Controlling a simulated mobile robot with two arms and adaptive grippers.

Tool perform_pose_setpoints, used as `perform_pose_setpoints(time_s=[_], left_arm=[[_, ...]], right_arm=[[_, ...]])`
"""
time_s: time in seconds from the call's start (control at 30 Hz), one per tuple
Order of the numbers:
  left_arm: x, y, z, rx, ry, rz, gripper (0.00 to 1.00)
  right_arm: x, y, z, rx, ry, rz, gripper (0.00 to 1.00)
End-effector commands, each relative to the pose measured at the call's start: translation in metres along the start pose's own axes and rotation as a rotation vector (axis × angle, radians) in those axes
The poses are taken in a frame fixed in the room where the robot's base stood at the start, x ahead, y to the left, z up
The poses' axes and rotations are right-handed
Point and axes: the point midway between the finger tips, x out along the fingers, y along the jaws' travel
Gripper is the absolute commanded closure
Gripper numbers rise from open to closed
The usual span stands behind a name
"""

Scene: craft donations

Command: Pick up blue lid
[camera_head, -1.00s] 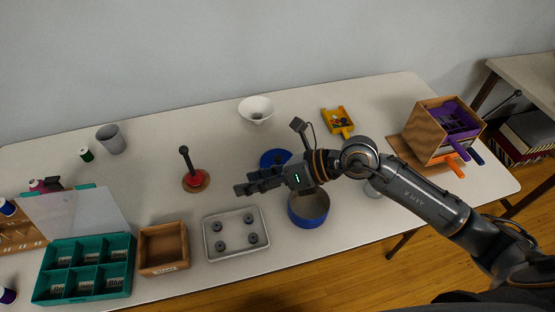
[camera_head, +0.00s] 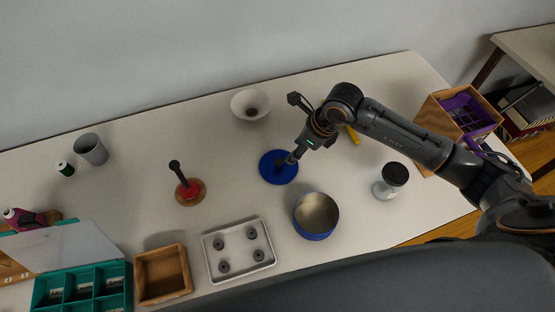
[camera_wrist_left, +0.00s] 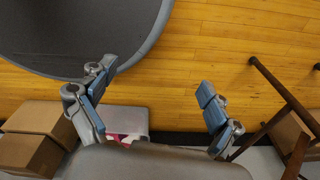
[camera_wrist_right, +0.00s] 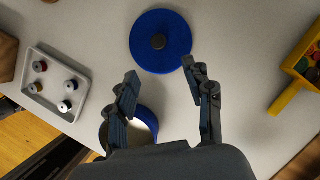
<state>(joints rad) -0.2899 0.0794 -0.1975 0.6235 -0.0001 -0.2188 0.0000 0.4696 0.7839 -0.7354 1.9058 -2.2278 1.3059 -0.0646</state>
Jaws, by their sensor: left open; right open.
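The blue lid (camera_head: 271,172) is a flat round disc lying on the table in the middle of the head view. In the right wrist view the lid (camera_wrist_right: 172,48) shows a dark round knob at its centre. My right gripper (camera_head: 288,160) is at the lid's right side in the head view, pointing down over its edge. In the right wrist view my right gripper (camera_wrist_right: 163,80) is open and empty, with the lid beyond its fingertips. My left gripper (camera_wrist_left: 152,82) is open and empty in the left wrist view, above the floor away from the table.
A blue round tin (camera_head: 316,216), open at the top, stands in front of the lid. A grey tray (camera_head: 240,268) with several spools is to its left.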

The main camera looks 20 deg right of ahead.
Motion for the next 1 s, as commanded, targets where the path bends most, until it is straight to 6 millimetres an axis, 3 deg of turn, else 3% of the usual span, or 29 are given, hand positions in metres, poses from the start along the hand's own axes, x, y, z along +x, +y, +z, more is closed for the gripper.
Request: perform_pose_setpoints(time_s=[0.1,0.23,0.37,0.6,0.8,1.0], left_arm=[[-0.006,0.003,0.022,0.000,-0.034,0.004,0.10],[-0.008,0.004,0.030,0.002,-0.046,0.006,0.10],[-0.009,0.004,0.025,0.003,-0.037,0.005,0.10],[-0.021,0.000,-0.004,0.004,0.004,0.001,0.10],[-0.023,0.000,-0.001,0.004,-0.001,0.001,0.10],[-0.023,0.002,0.008,0.004,-0.014,0.003,0.10]], right_arm=[[0.023,0.001,0.000,0.002,0.002,0.003,0.48],[0.041,0.001,0.001,0.001,0.000,0.002,0.48],[0.048,0.000,0.001,0.000,-0.001,0.001,0.48],[0.072,0.001,0.010,0.002,0.000,0.004,0.48],[0.097,0.000,0.009,0.001,0.000,0.002,0.48],[0.100,0.000,0.009,-0.001,-0.001,0.001,0.48]])
